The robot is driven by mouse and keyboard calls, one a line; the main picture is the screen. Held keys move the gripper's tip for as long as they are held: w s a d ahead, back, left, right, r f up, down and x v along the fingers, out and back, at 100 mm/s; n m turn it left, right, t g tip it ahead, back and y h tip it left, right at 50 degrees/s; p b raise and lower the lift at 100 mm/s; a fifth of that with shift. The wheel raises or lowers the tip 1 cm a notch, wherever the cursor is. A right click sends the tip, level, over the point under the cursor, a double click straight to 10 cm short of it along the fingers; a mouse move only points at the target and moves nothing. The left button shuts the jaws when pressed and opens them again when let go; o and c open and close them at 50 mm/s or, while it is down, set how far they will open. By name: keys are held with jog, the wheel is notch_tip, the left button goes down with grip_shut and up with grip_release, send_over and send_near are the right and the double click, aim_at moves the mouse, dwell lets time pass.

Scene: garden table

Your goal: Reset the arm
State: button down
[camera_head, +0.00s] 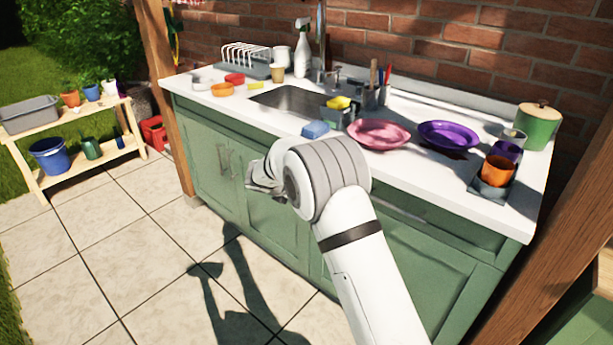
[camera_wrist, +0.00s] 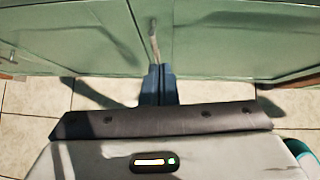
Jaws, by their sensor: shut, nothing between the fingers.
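My gripper (camera_head: 262,182) hangs in front of the green sink cabinet (camera_head: 207,137), below the edge of the white worktop. My white arm reaches up to it from the bottom of the head view. In the wrist view my gripper (camera_wrist: 158,72) has its blue fingers together, with nothing between them. They point at the seam between two green cabinet doors (camera_wrist: 80,35). Part of the gripper is hidden behind my wrist in the head view.
The worktop (camera_head: 440,180) holds a pink plate (camera_head: 378,133), a purple plate (camera_head: 448,135), an orange cup (camera_head: 497,171), a green pot (camera_head: 538,125) and a blue sponge (camera_head: 315,129). A wooden shelf (camera_head: 85,165) stands left. The tiled floor (camera_head: 120,240) between is clear.

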jog(key=w+d+r+n+t+y+p, duration=0.1)
jog(key=d+r+n+t+y+p, duration=0.25)
jog(key=r+n, duration=0.9)
jog(key=s+d+r+n+y+p, duration=0.1)
jog(key=s+d+r+n+y, duration=0.2)
jog(key=r, duration=0.4)
jog(key=s+d+r+n+y+p, duration=0.1)
jog(key=s+r+n, duration=0.3)
jog(key=r, duration=0.2)
jog(key=s+d+n+g+h+p, duration=0.1)
jog(key=s+d+n, duration=0.4)
jog(key=s, duration=0.7)
jog(key=s+d+n+g+h+p, duration=0.1)
jog(key=s+d+n+g+p, duration=0.2)
jog(key=s+d+n, duration=0.3)
jog(key=s+d+n+g+h+p, duration=0.1)
jog(key=s+d+n+g, duration=0.3)
jog(key=s+n, duration=0.7)
jog(key=s+d+p, duration=0.1)
jog(key=s+d, duration=0.1)
jog(key=s, duration=0.5)
jog(key=shift+s+d+g, duration=0.15)
jog(key=shift+s+g, duration=0.05)
jog(key=shift+g, duration=0.15)
